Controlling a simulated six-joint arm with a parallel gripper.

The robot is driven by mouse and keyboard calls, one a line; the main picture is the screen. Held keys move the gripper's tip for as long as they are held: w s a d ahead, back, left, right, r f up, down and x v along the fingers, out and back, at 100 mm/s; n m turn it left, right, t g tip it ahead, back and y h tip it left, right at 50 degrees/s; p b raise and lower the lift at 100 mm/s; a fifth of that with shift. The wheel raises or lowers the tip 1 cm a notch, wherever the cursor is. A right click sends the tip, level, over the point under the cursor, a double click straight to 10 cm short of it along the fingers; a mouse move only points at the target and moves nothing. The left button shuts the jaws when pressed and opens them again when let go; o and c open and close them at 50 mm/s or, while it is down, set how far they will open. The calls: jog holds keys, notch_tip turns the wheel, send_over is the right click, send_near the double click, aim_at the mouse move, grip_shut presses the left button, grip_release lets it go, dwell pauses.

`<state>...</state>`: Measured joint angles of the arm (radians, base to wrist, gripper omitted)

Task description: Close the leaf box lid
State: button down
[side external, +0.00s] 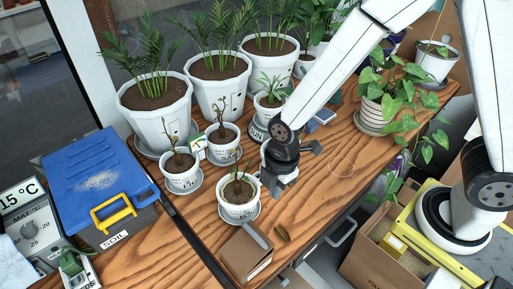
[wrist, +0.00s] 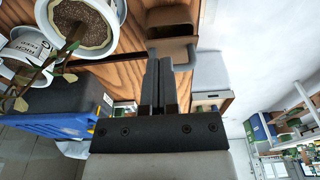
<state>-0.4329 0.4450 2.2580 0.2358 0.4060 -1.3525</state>
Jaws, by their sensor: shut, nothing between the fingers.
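The leaf box (side external: 246,254) is a small brown box with a pale label on its front, at the front edge of the wooden bench. A grey bar (side external: 258,236) shows on its upper right; I cannot tell how far the lid is open. My gripper (side external: 275,191) is above the bench, behind the box and right of the small pots. In the wrist view my gripper's fingers (wrist: 159,66) are together and empty, pointing toward a brown box-like shape (wrist: 171,20) with a grey bar beside it. I cannot tell whether they touch it.
A small potted seedling (side external: 239,211) stands close left of my gripper, with more small pots behind it. A trailing plant (side external: 392,95) stands at right. The bench between is clear.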

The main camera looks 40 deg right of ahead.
notch_tip(320, 180, up, 9)
send_over(251, 228)
jog(key=s+a, duration=0.1)
jog(key=a, duration=0.1)
jog(key=shift+d, duration=0.1)
jog(key=shift+f, duration=0.1)
jog(key=f, duration=1.2)
jog(key=shift+d, duration=0.2)
jog(key=shift+d+f, duration=0.25)
jog(key=shift+f, duration=0.4)
